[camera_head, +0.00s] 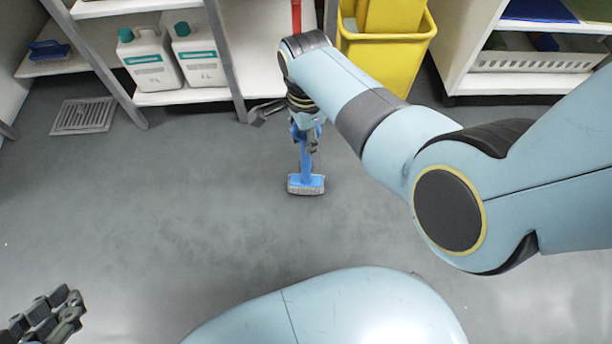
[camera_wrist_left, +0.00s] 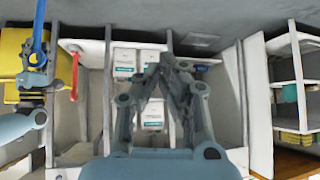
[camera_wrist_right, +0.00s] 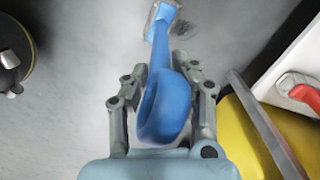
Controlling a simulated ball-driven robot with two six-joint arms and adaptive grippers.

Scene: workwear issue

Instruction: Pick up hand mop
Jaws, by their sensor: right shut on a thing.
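The hand mop (camera_head: 306,169) is blue with a grey pad at its lower end. In the head view it hangs pad down below my right gripper (camera_head: 306,128); whether the pad touches the floor I cannot tell. In the right wrist view the mop's looped blue handle (camera_wrist_right: 165,105) is between the fingers of my right gripper (camera_wrist_right: 165,78), which is shut on it. Its pad end is at the top of that view. My left gripper (camera_head: 45,316) is at the bottom left of the head view. Its fingertips meet in the left wrist view (camera_wrist_left: 165,62), with nothing between them.
White shelves hold white bottles (camera_head: 150,58) at the back left. A yellow bucket (camera_head: 388,60) stands behind my right arm, beside a red handle (camera_head: 296,15). A floor drain (camera_head: 84,116) lies at left. The middle floor (camera_head: 190,200) is clear.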

